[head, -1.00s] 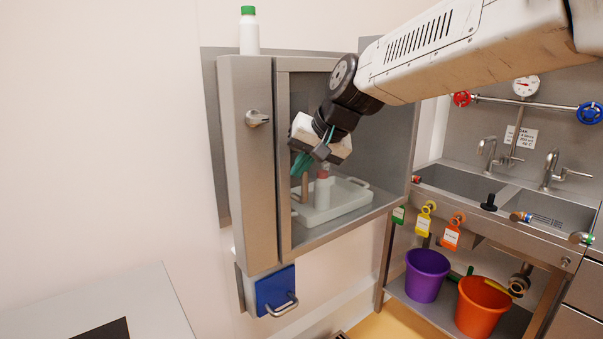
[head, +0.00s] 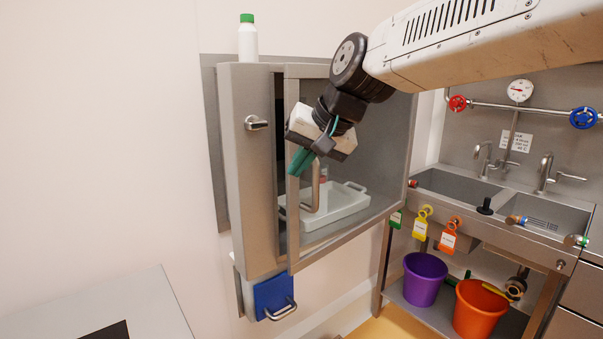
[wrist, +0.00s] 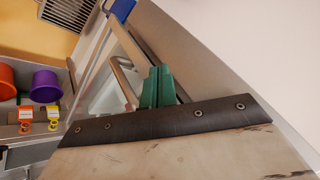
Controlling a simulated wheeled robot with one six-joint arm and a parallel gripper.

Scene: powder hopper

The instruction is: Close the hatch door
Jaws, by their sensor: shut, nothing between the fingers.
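The steel wall cabinet (head: 250,190) has a framed, see-through hatch door (head: 293,225) that stands slightly ajar, with a dark gap along its left edge. A vertical bar handle (head: 316,185) is on the door near that edge. My gripper (head: 298,170) is shut and empty, its green fingers in front of the door's left frame, just left of the handle. In the wrist view the fingers (wrist: 156,84) lie over the door frame (wrist: 128,45), beside the handle (wrist: 124,82). I cannot tell whether they touch the door.
A white tray (head: 345,205) is inside the cabinet. A turn latch (head: 257,124) is on its side, and a green-capped bottle (head: 248,40) on top. The sink (head: 450,187) and purple (head: 424,278) and orange buckets (head: 480,305) are right.

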